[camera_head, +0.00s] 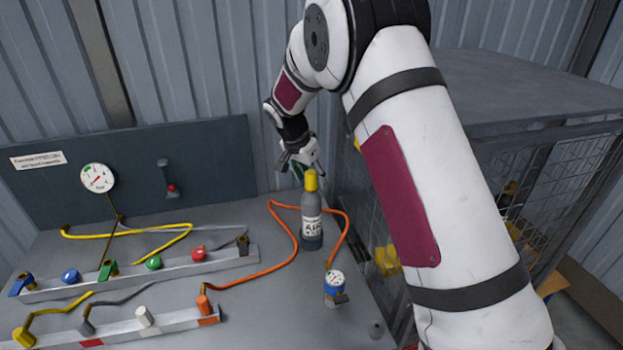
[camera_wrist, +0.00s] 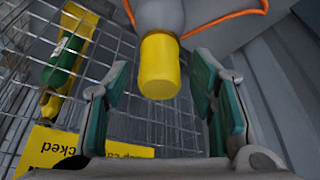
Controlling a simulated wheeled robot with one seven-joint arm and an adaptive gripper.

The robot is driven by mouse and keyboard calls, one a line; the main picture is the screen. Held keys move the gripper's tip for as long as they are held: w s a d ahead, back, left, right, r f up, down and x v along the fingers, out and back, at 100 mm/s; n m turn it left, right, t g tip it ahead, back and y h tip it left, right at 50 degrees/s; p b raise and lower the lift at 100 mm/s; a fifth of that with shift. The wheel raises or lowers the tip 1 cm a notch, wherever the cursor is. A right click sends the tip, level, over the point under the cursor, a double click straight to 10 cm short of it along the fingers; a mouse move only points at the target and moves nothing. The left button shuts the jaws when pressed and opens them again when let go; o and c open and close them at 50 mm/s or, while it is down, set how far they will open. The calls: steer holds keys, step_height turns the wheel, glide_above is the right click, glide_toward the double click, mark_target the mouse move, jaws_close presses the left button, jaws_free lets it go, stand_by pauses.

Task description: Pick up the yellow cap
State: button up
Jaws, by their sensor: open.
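The yellow cap (camera_head: 311,181) sits on top of a grey bottle (camera_head: 312,222) with a white label, standing upright on the grey bench. In the wrist view the yellow cap (camera_wrist: 160,67) shows near the top middle, with the bottle (camera_wrist: 158,14) behind it. My gripper (camera_head: 303,167) is just above the cap in the head view. In the wrist view my gripper (camera_wrist: 163,95) is open, with green-padded fingers to the left and right of the cap. The fingers look apart from the cap, and nothing is held.
An orange hose (camera_head: 265,272) runs around the bottle to a small blue-and-white gauge (camera_head: 334,285). Rails with coloured valves (camera_head: 153,262) lie at left. A dark back panel (camera_head: 130,175) carries a round gauge (camera_head: 97,178). A wire-mesh cage (camera_head: 550,180) stands at right.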

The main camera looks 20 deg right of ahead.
steer(key=c, duration=0.9)
steer(key=shift+r, duration=0.15)
